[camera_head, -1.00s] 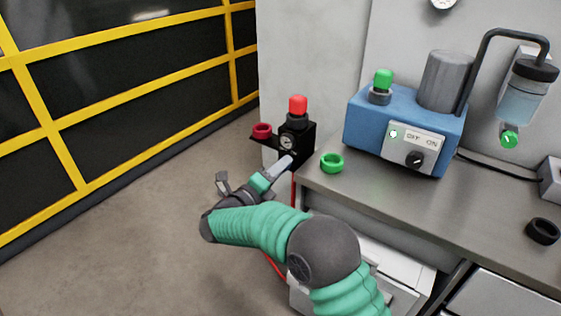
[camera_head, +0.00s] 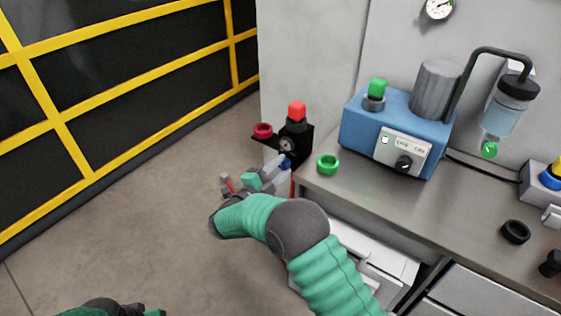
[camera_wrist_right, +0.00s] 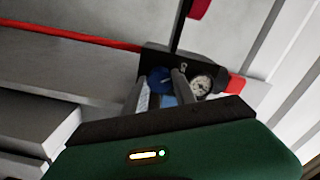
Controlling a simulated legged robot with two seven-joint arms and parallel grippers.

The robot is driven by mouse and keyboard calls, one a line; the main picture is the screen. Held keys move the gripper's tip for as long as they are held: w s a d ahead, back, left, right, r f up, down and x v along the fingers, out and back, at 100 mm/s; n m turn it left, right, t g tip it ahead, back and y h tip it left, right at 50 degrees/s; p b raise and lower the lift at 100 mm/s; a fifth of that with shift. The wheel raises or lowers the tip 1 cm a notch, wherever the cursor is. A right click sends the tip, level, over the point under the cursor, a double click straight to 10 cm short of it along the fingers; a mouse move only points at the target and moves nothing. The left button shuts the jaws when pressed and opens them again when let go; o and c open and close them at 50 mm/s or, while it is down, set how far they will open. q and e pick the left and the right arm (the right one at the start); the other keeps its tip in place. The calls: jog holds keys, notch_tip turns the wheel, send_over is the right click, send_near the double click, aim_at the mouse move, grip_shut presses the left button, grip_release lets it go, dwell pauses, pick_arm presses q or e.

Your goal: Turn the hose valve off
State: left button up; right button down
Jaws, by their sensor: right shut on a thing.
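The black valve unit (camera_head: 300,140) stands at the left end of the bench, with a red cap (camera_head: 297,111) and a round gauge. A small blue valve handle (camera_head: 286,163) shows low on its front. My right gripper (camera_head: 278,170) reaches it from the front left. In the right wrist view, the blue handle (camera_wrist_right: 160,78) lies between the fingers (camera_wrist_right: 159,92), which are shut on it. The gauge (camera_wrist_right: 201,84) is beside them. The fingers partly hide the handle. A part of my left arm (camera_head: 112,308) shows at the bottom edge; its jaws cannot be made out.
A red hose (camera_wrist_right: 75,38) runs off left in the wrist view. A red ring (camera_head: 263,131) sits on a bracket left of the unit. A green ring (camera_head: 328,163) and a blue machine (camera_head: 365,122) stand on the bench. Floor at left is clear.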

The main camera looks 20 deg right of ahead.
jog(key=shift+a+f+n+p, duration=0.15)
jog(key=shift+n+p, duration=0.35)
jog(key=shift+n, duration=0.3)
jog(key=c, duration=1.3)
grip_release()
jog(key=shift+f, duration=0.1)
jog(key=shift+o, duration=1.4)
jog(key=shift+w, duration=0.1)
